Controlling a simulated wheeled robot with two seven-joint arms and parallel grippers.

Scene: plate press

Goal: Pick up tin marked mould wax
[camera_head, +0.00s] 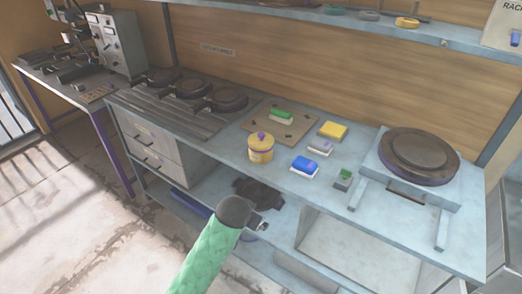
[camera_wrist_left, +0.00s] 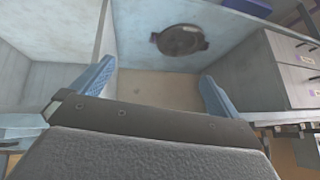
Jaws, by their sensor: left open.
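A yellow tin (camera_head: 260,150) with a purple knob on its lid stands upright near the front edge of the workbench in the head view. It has a pale label whose words are too small to read. My left gripper (camera_head: 261,226) is in front of the bench, below the tin and apart from it. In the left wrist view its two blue fingers (camera_wrist_left: 156,82) are spread wide with nothing between them. The tin does not show in that view. My right gripper is not in view.
The bench (camera_head: 226,140) also holds a green-and-white block (camera_head: 282,117) on a brown board, a yellow block (camera_head: 333,130), a blue block (camera_head: 305,167) and a round press (camera_head: 418,152). Black pans (camera_head: 220,100) stand left. A dark round object (camera_wrist_left: 180,40) lies on the lower shelf.

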